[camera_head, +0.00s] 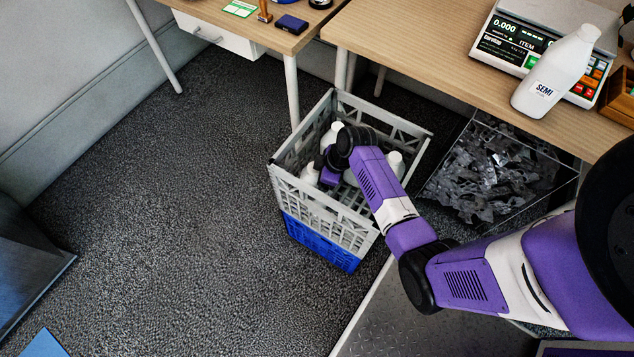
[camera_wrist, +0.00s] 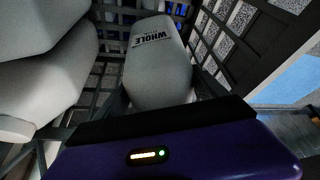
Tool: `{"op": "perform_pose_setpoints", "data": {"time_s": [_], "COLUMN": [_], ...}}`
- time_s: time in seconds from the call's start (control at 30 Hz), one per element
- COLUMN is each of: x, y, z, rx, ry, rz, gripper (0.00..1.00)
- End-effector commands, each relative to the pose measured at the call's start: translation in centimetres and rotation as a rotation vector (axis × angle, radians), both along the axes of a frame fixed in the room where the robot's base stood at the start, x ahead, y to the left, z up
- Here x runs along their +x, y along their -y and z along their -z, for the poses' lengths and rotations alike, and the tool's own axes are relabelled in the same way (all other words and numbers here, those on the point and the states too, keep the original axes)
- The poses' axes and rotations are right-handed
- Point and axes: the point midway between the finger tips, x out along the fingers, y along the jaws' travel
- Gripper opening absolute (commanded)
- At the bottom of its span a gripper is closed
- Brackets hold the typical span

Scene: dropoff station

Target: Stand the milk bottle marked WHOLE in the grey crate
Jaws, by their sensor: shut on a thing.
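The grey crate (camera_head: 345,218) stands on the floor, stacked on a blue crate, with several white bottles inside. My gripper (camera_wrist: 163,97) is down inside the crate, shut on the white milk bottle marked WHOLE (camera_wrist: 155,72). In the wrist view the label faces up towards the camera and the crate's grid walls surround the bottle. My arm hides much of it in the head view, and I cannot tell whether its base touches the crate floor. Other white bottles (camera_wrist: 45,85) are close on the left in the wrist view.
A white bottle marked SEMI (camera_head: 556,72) stands on the wooden table (camera_head: 420,45) beside a scale (camera_head: 500,45). A dark bin of crumpled material (camera_head: 495,165) is right of the crate. A desk with a drawer (camera_head: 215,38) is behind it.

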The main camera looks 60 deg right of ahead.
Motion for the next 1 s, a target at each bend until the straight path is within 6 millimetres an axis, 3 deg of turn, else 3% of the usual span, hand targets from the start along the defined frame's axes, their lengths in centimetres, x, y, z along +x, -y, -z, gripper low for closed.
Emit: {"op": "perform_pose_setpoints", "data": {"time_s": [0.1,0.5,0.53,0.6,1.0], "x": [0.0,0.0,0.0,0.0,-0.2], "y": [0.0,0.0,0.0,0.0,0.1], "z": [1.4,1.9,1.9,1.8,0.8], "rx": [0.000,-0.001,-0.001,-0.001,-0.001], "ry": [0.000,0.000,0.000,0.000,0.000], "rz": [0.001,0.000,0.000,0.000,0.000], "gripper": [0.14,0.14,0.83,0.97,1.00]}}
